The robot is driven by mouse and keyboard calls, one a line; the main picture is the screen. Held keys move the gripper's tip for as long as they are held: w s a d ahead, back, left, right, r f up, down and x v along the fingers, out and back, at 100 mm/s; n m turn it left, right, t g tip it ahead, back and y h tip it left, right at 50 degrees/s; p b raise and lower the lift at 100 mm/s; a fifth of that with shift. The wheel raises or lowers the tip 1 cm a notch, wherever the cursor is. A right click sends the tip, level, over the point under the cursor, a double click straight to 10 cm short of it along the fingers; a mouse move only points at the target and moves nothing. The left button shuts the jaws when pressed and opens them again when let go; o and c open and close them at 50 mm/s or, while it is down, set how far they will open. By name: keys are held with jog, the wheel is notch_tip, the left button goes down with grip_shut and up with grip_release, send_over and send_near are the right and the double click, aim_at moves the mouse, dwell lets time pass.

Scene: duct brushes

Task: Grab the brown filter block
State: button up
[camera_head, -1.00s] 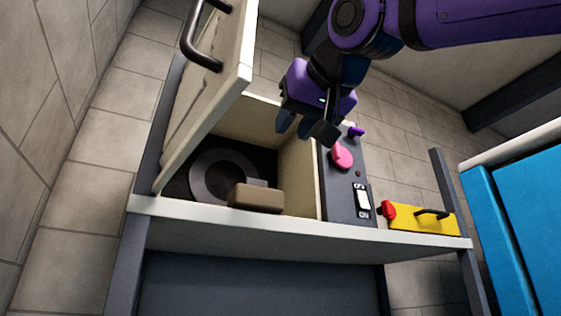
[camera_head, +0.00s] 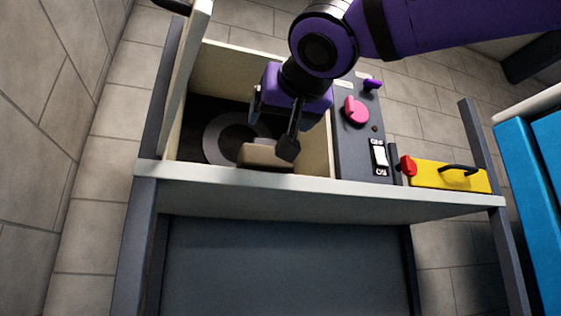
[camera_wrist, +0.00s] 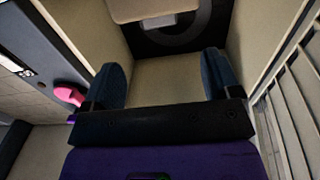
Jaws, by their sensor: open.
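The brown filter block (camera_head: 262,156) lies at the front of the open cabinet box, beside a dark ring-shaped part (camera_head: 226,136). My gripper (camera_head: 273,128) is open and empty, inside the box opening, just above and behind the block in the head view. One finger overlaps the block's right end there; I cannot tell whether they touch. In the wrist view the block (camera_wrist: 145,9) shows at the top edge, partly cut off, beyond the two spread fingers of my gripper (camera_wrist: 163,82).
The cabinet door (camera_head: 186,85) stands open at the left. A grey control panel (camera_head: 358,152) with a pink knob (camera_head: 356,111) and a switch (camera_head: 380,155) is at the right. A yellow block with a black handle (camera_head: 430,174) sits farther right. A blue cabinet (camera_head: 530,190) stands beyond.

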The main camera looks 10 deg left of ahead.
aim_at(266, 140)
jog(key=x, duration=1)
jog(key=shift+w+a, duration=0.15)
jog(key=shift+w, duration=0.15)
jog(key=c, duration=1)
